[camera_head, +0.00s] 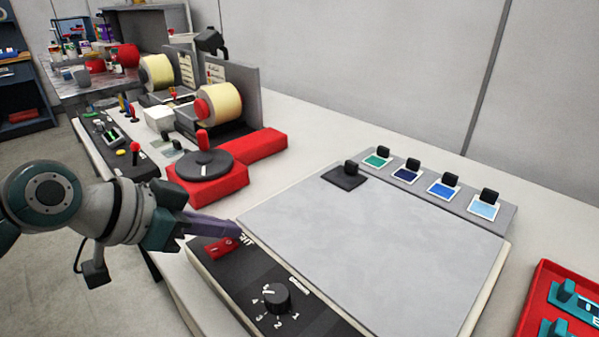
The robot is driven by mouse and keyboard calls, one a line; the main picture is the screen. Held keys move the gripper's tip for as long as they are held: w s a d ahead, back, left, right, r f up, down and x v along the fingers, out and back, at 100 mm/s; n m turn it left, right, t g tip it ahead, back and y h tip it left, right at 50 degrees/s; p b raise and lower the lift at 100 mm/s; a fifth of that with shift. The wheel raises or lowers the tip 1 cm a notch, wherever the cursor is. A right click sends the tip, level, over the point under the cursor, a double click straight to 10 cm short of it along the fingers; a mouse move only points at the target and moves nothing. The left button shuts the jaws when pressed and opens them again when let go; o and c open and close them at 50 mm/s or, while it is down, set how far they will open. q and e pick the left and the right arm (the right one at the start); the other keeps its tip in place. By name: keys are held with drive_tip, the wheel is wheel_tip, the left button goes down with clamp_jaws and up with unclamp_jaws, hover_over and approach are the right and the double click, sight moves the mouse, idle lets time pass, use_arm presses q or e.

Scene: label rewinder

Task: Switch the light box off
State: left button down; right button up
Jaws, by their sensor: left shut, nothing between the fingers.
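The light box is a wide flat unit with a pale grey, unlit-looking top panel (400,235) and a dark control strip along its front left edge. On the strip are a red rocker switch (222,248) and a black rotary knob (276,297) with numbers around it. My left gripper (236,230) comes in from the left. Its fingers are shut with nothing between them, and the tips are just above and behind the red switch. I cannot tell whether they touch it. My right gripper is not in view.
A black-handled dark square (345,177) lies on the panel's far corner. Behind is a grey rack (500,210) of coloured handled squares. A red tray (545,285) stands at right. The rewinder with its red base (255,150) and label rolls is at back left.

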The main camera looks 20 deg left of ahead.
sight(229, 242)
use_arm(q)
drive_tip(key=r+p, duration=0.5)
drive_tip(key=shift+w+d+r, duration=0.15)
drive_tip(key=shift+w, duration=0.1)
drive_tip(key=v, duration=0.9)
drive_tip(key=shift+w+r, duration=0.2)
drive_tip(key=shift+r, duration=0.1)
drive_tip(key=shift+d, duration=0.1)
drive_tip(key=s+d+f+n+g+y, duration=0.1)
drive_tip(key=s+d+f+g+y, duration=0.2)
drive_tip(key=s, duration=0.5)
drive_tip(key=s+d+f+n+g, duration=0.1)
drive_tip(key=s+d+n+g, duration=0.1)
drive_tip(key=s+d, duration=0.45)
wheel_tip(229, 242, up, 37)
drive_tip(key=s+a+p, duration=0.1)
drive_tip(key=a+p, duration=0.1)
drive_tip(key=p, duration=3.5)
drive_tip(key=shift+s+f+m+y, duration=0.15)
drive_tip(key=shift+s+m+y, duration=0.15)
drive_tip(key=shift+s, duration=0.05)
